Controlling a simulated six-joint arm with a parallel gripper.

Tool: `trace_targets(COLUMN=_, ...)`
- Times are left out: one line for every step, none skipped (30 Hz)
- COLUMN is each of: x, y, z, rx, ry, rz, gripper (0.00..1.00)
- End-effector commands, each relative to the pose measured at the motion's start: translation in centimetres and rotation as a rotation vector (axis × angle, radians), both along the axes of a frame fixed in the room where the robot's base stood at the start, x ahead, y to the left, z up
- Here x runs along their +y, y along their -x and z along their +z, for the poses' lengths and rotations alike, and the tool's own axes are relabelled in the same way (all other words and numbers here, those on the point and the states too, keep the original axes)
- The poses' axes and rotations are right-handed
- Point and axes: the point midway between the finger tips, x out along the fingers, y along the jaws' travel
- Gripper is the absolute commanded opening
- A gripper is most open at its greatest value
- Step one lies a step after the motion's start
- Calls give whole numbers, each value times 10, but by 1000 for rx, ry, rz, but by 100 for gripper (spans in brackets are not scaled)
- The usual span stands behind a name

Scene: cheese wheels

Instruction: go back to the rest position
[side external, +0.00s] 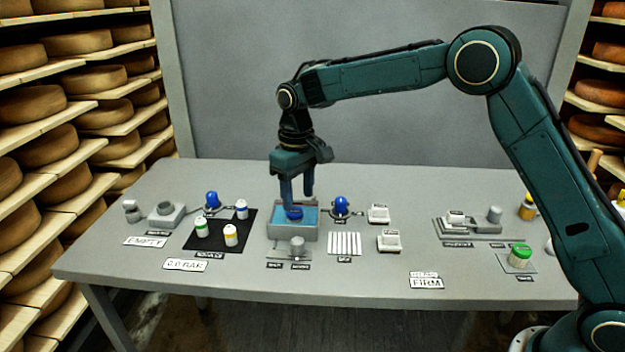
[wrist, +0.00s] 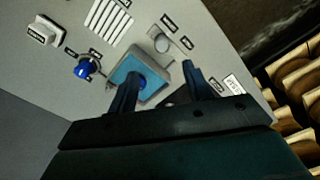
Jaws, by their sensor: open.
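My gripper (side external: 297,196) points down over the grey tray with a blue inside (side external: 292,236) near the middle of the table. Its two fingers are apart. A round blue thing (side external: 294,214) sits in the tray, just below the fingertips. In the wrist view, the fingers of my gripper (wrist: 155,90) reach toward the tray (wrist: 126,71). One finger partly hides the blue thing there. I cannot tell whether a finger touches it. My arm arches from the right side of the table.
On the left, a black mat (side external: 207,244) carries several capped vials, with a blue knob (side external: 212,199) behind. Another blue knob (side external: 341,205) stands right of the tray, near white blocks (side external: 389,241). A green-capped jar (side external: 520,255) stands at right. The front table edge is mostly clear.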

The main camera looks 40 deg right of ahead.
Motion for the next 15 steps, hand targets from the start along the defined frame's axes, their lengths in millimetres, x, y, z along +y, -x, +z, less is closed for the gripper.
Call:
trace_targets(x=0, y=0, z=1, rx=-1, ry=0, rz=0, gripper=50)
trace_targets(x=0, y=1, z=2, rx=-2, ry=0, rz=-1, gripper=50)
trace_targets(x=-1, y=2, z=3, rx=-4, ry=-1, rz=-1, gripper=50)
trace_targets(x=-2, y=3, z=5, rx=-6, ry=-1, rz=-2, gripper=50)
trace_targets(x=-2, y=4, z=7, rx=-9, ry=-2, rz=-3, gripper=50)
trace_targets(x=-3, y=6, z=10, rx=-13, ry=-2, rz=-5, gripper=50)
trace_targets(x=-4, y=8, z=14, rx=-17, ry=-3, rz=-6, gripper=50)
trace_targets(x=-6, y=10, z=17, rx=-21, ry=-4, rz=-8, gripper=50)
trace_targets(x=-8, y=14, z=22, rx=-27, ry=-5, rz=-10, gripper=50)
trace_targets(x=-9, y=17, z=27, rx=-33, ry=-5, rz=-13, gripper=50)
trace_targets(x=-11, y=20, z=31, rx=-38, ry=-6, rz=-15, gripper=50)
trace_targets(x=-13, y=25, z=38, rx=-47, ry=-8, rz=-19, gripper=50)
trace_targets(x=-16, y=29, z=44, rx=-55, ry=-10, rz=-22, gripper=50)
trace_targets(x=-18, y=34, z=49, rx=-62, ry=-10, rz=-25, gripper=50)
trace_targets(x=-21, y=40, z=56, rx=-73, ry=-12, rz=-29, gripper=50)
